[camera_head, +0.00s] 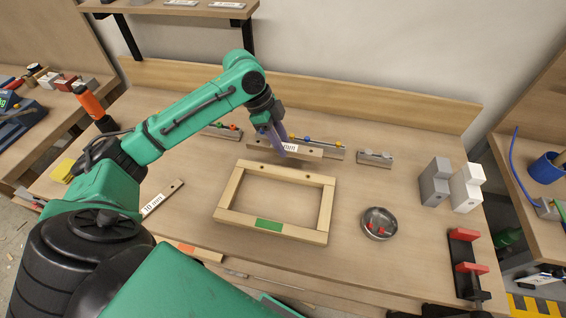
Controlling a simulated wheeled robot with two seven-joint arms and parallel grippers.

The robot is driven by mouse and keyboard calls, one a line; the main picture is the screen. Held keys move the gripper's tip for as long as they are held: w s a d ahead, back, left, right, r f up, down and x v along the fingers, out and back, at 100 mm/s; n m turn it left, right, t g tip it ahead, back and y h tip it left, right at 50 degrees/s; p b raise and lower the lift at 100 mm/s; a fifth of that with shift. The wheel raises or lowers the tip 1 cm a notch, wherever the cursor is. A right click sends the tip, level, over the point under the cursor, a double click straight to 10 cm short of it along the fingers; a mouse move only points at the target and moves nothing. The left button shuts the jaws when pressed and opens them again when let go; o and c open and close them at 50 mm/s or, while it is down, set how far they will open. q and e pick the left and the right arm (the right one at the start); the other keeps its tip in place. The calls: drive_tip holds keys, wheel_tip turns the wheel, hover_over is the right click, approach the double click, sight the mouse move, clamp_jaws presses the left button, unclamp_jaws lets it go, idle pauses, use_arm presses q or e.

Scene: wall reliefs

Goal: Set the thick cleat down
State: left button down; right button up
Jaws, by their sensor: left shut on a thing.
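A pale wooden cleat (300,149) with a white label ending in "mm" is behind the wooden frame, near the back of the workbench. My left gripper (277,146), with purple fingers, comes down from above and is shut on this cleat. The fingers hide part of the cleat and its label. I cannot tell whether the cleat touches the bench. Another cleat (163,198), labelled "10 mm", lies on the bench to the left, partly behind my arm. My right gripper is not in view.
A wooden frame (225,203) with a green label lies mid-bench. A metal bowl (367,228) with red pieces, a grey block (434,184), a white block (466,188) and a red-and-black holder (465,237) are at the right.

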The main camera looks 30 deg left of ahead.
sight(270, 144)
use_arm(q)
wheel_tip(270, 144, down, 9)
drive_tip(key=shift+r+p, duration=0.1)
drive_tip(key=shift+p, duration=0.35)
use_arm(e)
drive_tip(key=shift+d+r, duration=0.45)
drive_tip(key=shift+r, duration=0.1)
use_arm(q)
drive_tip(key=shift+f, duration=0.25)
drive_tip(key=c, duration=0.5)
unclamp_jaws()
drive_tip(key=b+v, duration=0.2)
drive_tip(key=v, duration=1)
drive_tip(key=shift+r, duration=0.15)
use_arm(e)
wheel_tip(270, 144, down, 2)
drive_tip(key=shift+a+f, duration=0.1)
